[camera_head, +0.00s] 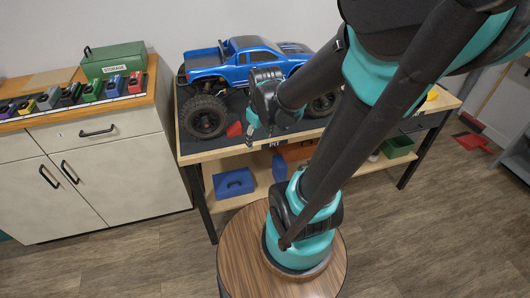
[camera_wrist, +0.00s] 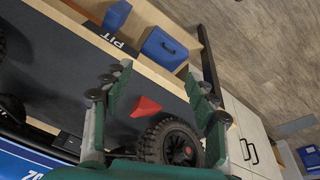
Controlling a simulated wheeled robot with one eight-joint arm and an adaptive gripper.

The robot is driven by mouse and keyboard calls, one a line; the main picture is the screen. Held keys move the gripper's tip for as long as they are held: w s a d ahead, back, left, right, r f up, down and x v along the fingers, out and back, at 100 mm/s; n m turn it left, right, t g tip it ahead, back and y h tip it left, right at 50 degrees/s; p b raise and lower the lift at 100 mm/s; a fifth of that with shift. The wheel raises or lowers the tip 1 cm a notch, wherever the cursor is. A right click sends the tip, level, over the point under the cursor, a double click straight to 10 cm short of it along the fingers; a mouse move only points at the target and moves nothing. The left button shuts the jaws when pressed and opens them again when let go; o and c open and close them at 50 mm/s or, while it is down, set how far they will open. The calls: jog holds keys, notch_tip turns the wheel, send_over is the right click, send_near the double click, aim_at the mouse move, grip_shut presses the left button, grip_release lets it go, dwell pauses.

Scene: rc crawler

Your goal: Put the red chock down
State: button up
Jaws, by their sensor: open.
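The red chock (camera_head: 235,129) is a small wedge on the dark mat of the workbench, beside a wheel (camera_head: 205,117) of the blue truck (camera_head: 240,62). In the wrist view the red chock (camera_wrist: 146,106) shows between my spread fingers, close to the wheel (camera_wrist: 173,143); I cannot tell whether it touches the tyre. My gripper (camera_head: 262,135) is open and empty over the bench's front part, just right of the chock. In the wrist view my gripper's (camera_wrist: 155,84) two fingers stand wide apart, with neither visibly gripping the chock.
The bench's front edge carries a PIT label (camera_head: 274,145). Below, a shelf holds a blue box (camera_head: 233,183) and a green bin (camera_head: 397,147). To the left, a cabinet (camera_head: 100,185) holds a green storage box (camera_head: 113,60) and a row of coloured blocks.

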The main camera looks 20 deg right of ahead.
jog(key=s+f+m+t, duration=0.1)
jog(key=s+f+m, duration=0.2)
jog(key=s+m, duration=0.1)
jog(key=shift+s+d+m, duration=0.3)
jog(key=shift+s+d, duration=0.05)
jog(key=shift+s, duration=0.5)
